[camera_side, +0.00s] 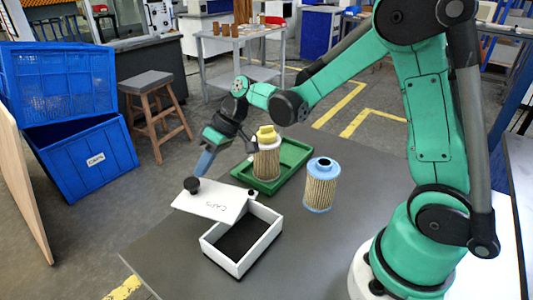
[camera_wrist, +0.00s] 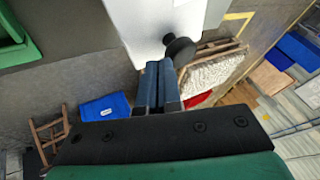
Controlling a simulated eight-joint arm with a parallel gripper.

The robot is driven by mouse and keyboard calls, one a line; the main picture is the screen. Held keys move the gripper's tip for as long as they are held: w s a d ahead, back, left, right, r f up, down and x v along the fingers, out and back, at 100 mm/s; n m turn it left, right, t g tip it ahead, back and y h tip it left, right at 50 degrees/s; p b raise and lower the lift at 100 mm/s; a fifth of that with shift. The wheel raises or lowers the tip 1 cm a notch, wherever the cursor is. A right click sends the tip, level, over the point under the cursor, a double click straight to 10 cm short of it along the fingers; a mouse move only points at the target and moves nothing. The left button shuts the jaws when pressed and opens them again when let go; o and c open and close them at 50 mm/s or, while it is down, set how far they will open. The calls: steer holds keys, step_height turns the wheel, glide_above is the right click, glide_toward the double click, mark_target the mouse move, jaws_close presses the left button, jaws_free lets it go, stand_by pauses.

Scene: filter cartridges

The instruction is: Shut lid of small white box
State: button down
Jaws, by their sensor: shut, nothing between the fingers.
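The small white box (camera_side: 240,262) stands on the grey table with its dark inside showing. Its white lid (camera_side: 215,205), with handwriting on it, sticks out past the box's back left side and covers little of the opening. A black knob (camera_side: 192,185) stands on the lid's far left end. A small dark piece (camera_side: 252,194) shows at its right end. My gripper (camera_side: 202,168) is shut and empty, its blue fingers just above and beside the knob. In the wrist view the shut fingertips (camera_wrist: 158,66) are close to the knob (camera_wrist: 180,49) and the lid (camera_wrist: 150,22); contact cannot be told.
A green tray (camera_side: 293,160) behind the box holds a yellow-topped filter cartridge (camera_side: 266,160). A blue-topped cartridge (camera_side: 320,186) stands on the table to the right of the box. The table (camera_side: 170,255) is clear left of the box. Blue crates (camera_side: 85,160) stand on the floor beyond.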

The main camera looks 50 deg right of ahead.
mark_target(204, 214)
steer(key=a+n, duration=0.1)
steer(key=s+a+n+g, duration=0.1)
steer(key=shift+a+n+g+y, duration=0.15)
steer(key=shift+n+g+y, duration=0.15)
steer(key=shift+n+y, duration=0.1)
steer(key=a+n, duration=0.1)
steer(key=s+n+g, duration=0.1)
steer(key=shift+s+a+n+g, duration=0.25)
steer(key=shift+a+n+g, duration=0.05)
steer(key=shift+a, duration=0.1)
steer(key=shift+s+a, duration=0.65)
steer(key=shift+s, duration=0.3)
steer(key=shift+s+a+n+g, duration=0.3)
steer(key=shift+s+n+g, duration=0.1)
steer(key=shift+s+n, duration=0.25)
steer(key=shift+s+a, duration=0.2)
steer(key=shift+s, duration=0.7)
steer(key=shift+s+a, duration=0.15)
steer(key=shift+s, duration=0.75)
steer(key=shift+r, duration=0.1)
steer(key=w+d+r, duration=0.4)
steer(key=r, duration=0.4)
steer(key=s+d+f+m+t+h, duration=0.2)
steer(key=s+d+m+t+h, duration=0.4)
steer(key=m, duration=0.3)
steer(key=shift+s+m+t+h, duration=0.25)
steer(key=shift+m+t+h, duration=0.1)
steer(key=shift+t, duration=0.45)
